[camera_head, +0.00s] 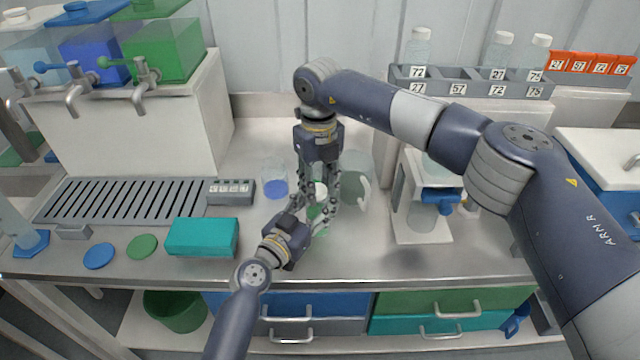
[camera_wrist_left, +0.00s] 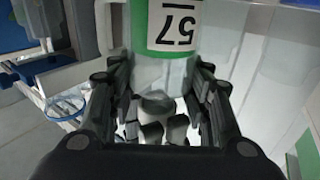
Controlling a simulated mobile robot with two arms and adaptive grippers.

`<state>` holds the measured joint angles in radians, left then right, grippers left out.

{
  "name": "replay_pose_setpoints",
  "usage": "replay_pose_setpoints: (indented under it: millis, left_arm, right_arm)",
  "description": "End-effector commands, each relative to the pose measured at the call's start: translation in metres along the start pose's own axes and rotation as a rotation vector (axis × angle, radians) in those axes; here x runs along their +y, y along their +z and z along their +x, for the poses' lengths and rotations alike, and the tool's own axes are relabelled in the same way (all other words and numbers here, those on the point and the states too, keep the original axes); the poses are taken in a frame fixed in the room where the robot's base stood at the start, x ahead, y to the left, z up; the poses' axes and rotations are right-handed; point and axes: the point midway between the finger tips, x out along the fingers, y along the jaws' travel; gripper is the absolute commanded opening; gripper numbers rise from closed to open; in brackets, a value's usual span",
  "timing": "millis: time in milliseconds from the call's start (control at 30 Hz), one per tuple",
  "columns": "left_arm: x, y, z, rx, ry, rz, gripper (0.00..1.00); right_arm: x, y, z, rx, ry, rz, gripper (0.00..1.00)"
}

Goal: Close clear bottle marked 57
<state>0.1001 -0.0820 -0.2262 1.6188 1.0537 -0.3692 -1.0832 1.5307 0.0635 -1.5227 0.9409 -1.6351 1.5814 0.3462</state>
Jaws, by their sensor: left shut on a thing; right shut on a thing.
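The clear bottle marked 57 (camera_wrist_left: 173,60) stands between my left fingers in the left wrist view, with its 57 label and green band showing. In the head view the bottle (camera_head: 317,212) is mostly covered by both grippers. My left gripper (camera_head: 310,222) is shut on the bottle from the front, low over the counter. My right gripper (camera_head: 320,192) points down from above, shut on a white cap (camera_head: 320,188) at the bottle's top. Whether the cap touches the bottle's neck or is threaded on it, I cannot tell.
A clear beaker with blue content (camera_head: 275,184) stands just left of the grippers, and a clear jug (camera_head: 357,175) just right. A teal box (camera_head: 202,237) lies at left. A grey rack (camera_head: 470,84) holds several capped bottles at back right. A white device (camera_head: 420,225) stands right.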

Motion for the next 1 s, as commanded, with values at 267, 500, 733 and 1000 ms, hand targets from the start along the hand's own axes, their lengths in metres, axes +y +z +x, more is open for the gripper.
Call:
replay_pose_setpoints:
  millis: [267, 500, 733, 1000]
  left_arm:
    - [0.0015, -0.0086, 0.0013, 0.019, 0.001, 0.007, 0.02]
    - [0.0027, -0.0082, 0.0014, 0.018, 0.004, 0.006, 0.02]
    - [0.0023, -0.0086, 0.0013, 0.018, 0.003, 0.005, 0.02]
    - [0.0012, -0.0092, 0.0012, 0.019, 0.001, 0.003, 0.02]
  right_arm:
    - [-0.0042, -0.003, 0.0146, 0.012, -0.007, 0.012, 0.22]
    - [-0.0046, -0.0026, 0.0147, 0.011, -0.008, 0.012, 0.39]
    - [-0.004, -0.003, 0.0143, 0.013, -0.006, 0.011, 0.39]
    - [-0.0035, -0.0038, 0.0138, 0.016, -0.006, 0.009, 0.39]
